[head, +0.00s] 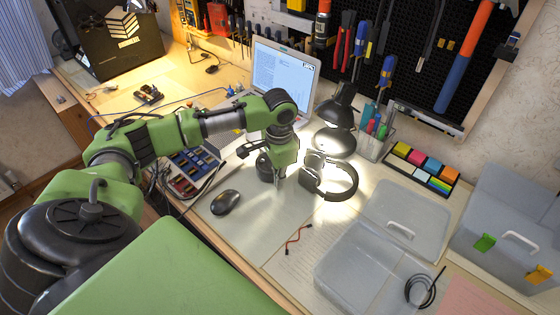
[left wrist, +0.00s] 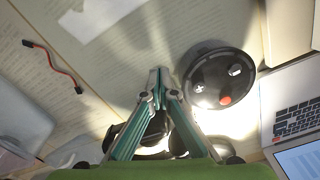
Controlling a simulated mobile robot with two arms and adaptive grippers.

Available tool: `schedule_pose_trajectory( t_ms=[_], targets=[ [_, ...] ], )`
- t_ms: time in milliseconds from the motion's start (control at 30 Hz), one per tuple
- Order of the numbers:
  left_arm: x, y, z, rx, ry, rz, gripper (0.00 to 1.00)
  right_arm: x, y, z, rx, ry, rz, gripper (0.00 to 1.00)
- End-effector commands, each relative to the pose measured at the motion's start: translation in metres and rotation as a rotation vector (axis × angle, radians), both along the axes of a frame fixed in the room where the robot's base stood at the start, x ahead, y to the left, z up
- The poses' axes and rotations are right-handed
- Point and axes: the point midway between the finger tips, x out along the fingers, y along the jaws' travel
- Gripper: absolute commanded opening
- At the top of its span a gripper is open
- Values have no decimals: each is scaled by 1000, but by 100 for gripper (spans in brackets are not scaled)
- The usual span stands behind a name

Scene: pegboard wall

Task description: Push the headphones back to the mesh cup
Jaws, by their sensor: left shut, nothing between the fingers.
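The black headphones (head: 345,190) lie on the desk in front of the lamp, with pale light on one ear cup. In the left wrist view, dark parts of the headphones (left wrist: 155,130) show behind my fingers, partly hidden. My left gripper (head: 277,186) points down just left of the headphones in the head view, shut and empty. Its fingertips meet in the left wrist view (left wrist: 159,72). I cannot tell whether it touches the headphones. The mesh cup (head: 374,146) with pens stands behind and right of the headphones, apart from them. My right gripper is not in view.
Sticky notes (head: 422,167) lie right of the cup. A clear box (head: 362,270), mouse (head: 225,202) and red cable (head: 297,239) are nearer. The laptop (head: 285,70) is behind.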

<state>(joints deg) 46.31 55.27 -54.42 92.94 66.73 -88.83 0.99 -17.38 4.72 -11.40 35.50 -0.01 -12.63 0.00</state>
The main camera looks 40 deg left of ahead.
Motion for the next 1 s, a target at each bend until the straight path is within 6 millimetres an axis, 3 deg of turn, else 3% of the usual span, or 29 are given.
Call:
schedule_pose_trajectory(
  t_ms=[67,133,300,833,1000],
  targets=[
    [0,-1,-16,-1,3,0,0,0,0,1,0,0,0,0],
    [14,-9,-10,-3,-4,-1,0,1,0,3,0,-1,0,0],
    [29,-17,-11,-1,-2,-2,0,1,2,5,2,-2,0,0],
    [36,-21,-11,0,-1,-1,0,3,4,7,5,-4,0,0],
    [51,-30,-8,-3,-1,0,0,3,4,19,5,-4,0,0]
  ],
)
